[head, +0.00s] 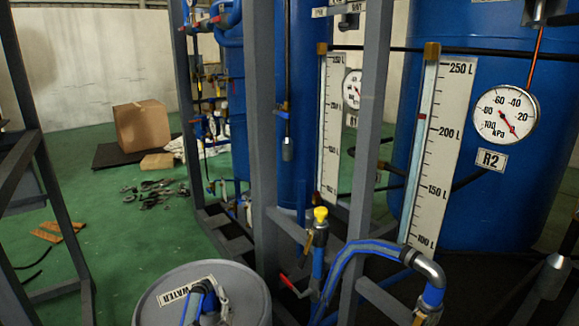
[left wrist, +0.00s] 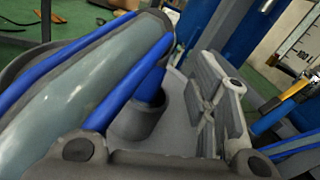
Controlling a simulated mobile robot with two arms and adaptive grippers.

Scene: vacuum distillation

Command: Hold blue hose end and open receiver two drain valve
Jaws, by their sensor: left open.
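The blue hose end (head: 197,299) bends down into the opening of the grey WATER drum at the bottom of the head view. In the left wrist view the blue-striped hose (left wrist: 95,80) fills the left side, and its lower part enters a grey collar (left wrist: 135,122). My left gripper (head: 212,303) is open beside the hose; a ribbed finger pad (left wrist: 217,95) shows right of it, apart from it. The blue tank labelled R2 (head: 490,160) stands at the right. A red-handled valve (head: 288,282) sits low on the frame; which receiver it serves I cannot tell.
The grey drum (head: 160,312) stands at the front. Grey frame posts (head: 262,110) rise in the middle. A yellow-topped fitting (head: 320,214) and a blue hose with metal elbow (head: 425,268) stand close right of the drum. A cardboard box (head: 142,125) and tools lie on the green floor behind.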

